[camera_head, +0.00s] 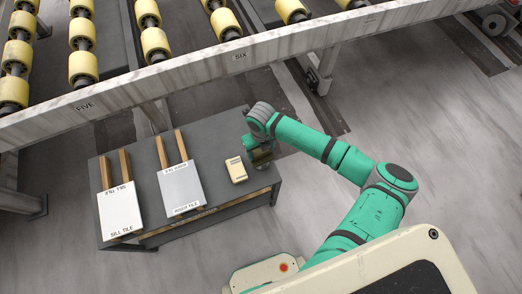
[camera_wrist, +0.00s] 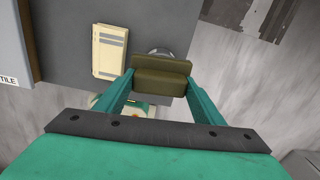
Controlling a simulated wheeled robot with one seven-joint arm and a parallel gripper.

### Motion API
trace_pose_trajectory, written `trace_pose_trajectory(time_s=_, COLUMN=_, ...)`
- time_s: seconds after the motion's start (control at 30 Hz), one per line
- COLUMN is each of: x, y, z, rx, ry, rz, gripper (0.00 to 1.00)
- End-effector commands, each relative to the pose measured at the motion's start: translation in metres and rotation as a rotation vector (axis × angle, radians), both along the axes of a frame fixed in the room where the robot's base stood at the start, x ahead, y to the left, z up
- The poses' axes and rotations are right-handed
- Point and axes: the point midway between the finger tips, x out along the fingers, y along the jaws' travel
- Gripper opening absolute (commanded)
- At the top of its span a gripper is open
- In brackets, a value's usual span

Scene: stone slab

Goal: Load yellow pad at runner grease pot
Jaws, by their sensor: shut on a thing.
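My gripper (camera_wrist: 160,88) is shut on a dark olive-yellow pad (camera_wrist: 160,82), a block with a wider upper slab, held between the two teal fingers. In the head view the pad (camera_head: 262,155) shows at the right end of the dark grey bench (camera_head: 222,131). A round grey metallic rim (camera_wrist: 160,51) shows just beyond the pad in the wrist view. It may be the grease pot, but the pad hides most of it. I cannot tell whether the pad touches it.
A cream box (camera_head: 236,169) lies on the bench left of my gripper. A white tile labelled SILL TILE (camera_head: 119,212) and a grey tile (camera_head: 181,187) rest on wooden battens farther left. A roller conveyor rail (camera_head: 205,72) runs behind the bench.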

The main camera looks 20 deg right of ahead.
Motion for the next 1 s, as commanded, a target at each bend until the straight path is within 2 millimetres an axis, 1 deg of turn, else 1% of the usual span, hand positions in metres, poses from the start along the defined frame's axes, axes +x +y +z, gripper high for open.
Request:
trace_pose_trajectory(time_s=0.17, x=-0.001, y=0.0, z=-0.002, rx=-0.001, ry=0.002, rz=-0.001, gripper=0.44)
trace_pose_trajectory(time_s=0.27, x=-0.001, y=0.0, z=0.002, rx=-0.001, ry=0.002, rz=0.0, gripper=0.44)
trace_pose_trajectory(time_s=1.0, x=0.0, y=0.0, z=0.053, rx=-0.001, ry=0.0, rz=0.001, gripper=0.44)
